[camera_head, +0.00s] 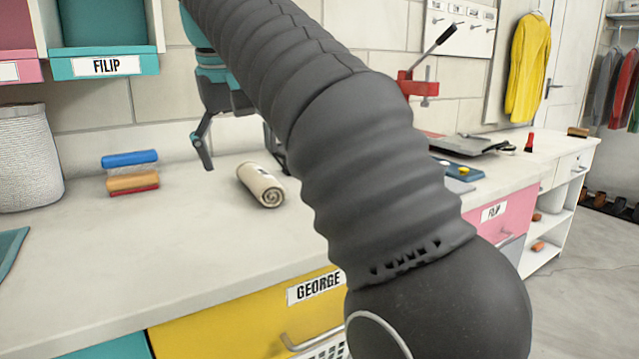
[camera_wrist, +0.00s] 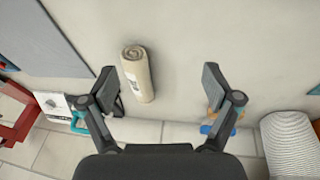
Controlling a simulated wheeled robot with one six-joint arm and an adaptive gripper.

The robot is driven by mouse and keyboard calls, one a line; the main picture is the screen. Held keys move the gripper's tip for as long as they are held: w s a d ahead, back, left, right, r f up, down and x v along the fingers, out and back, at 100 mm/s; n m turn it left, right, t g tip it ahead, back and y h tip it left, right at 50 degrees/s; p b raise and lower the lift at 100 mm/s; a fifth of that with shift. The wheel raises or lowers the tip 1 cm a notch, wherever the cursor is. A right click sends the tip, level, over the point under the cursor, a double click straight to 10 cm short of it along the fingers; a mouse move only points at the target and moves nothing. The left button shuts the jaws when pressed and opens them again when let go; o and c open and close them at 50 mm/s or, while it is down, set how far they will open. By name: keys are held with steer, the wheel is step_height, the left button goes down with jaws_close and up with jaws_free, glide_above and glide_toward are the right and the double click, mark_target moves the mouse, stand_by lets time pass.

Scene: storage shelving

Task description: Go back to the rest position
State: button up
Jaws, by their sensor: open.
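My gripper (camera_head: 238,150) hangs above the white counter, partly hidden behind my dark ribbed arm in the head view. In the wrist view my gripper (camera_wrist: 160,85) has its two fingers wide apart with nothing held between them. A rolled beige cloth (camera_head: 261,186) lies on the counter just beyond the fingers. The roll also shows in the wrist view (camera_wrist: 137,74), nearer the left finger and apart from it.
Stacked brushes (camera_head: 131,172) and a white woven basket (camera_head: 24,158) stand on the counter (camera_head: 120,235) at left. A teal FILIP bin (camera_head: 105,65) is above. A red clamp-like tool (camera_head: 418,85) stands behind my arm. A yellow drawer (camera_head: 235,325) is below.

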steer(key=s+d+f+m, duration=0.15)
steer(key=d+f, duration=0.25)
steer(key=d, duration=0.4)
steer(key=s+d+f+m, duration=0.1)
steer(key=s+d+f, duration=0.25)
steer(key=d, duration=0.55)
steer(key=s+d+f+m, duration=0.1)
steer(key=s+d+f, duration=0.2)
steer(key=f, duration=0.4)
steer(key=s+d+f+m+t, duration=0.1)
steer(key=s+d+f, duration=0.3)
steer(key=s+f, duration=0.2)
steer(key=s+d+f+m+t, duration=0.1)
steer(key=s+d+f, duration=0.2)
steer(key=f, duration=0.6)
steer(key=shift+s+d+f, duration=0.35)
steer(key=shift+s+f, duration=0.05)
steer(key=shift+s, duration=0.55)
steer(key=shift+c, duration=0.2)
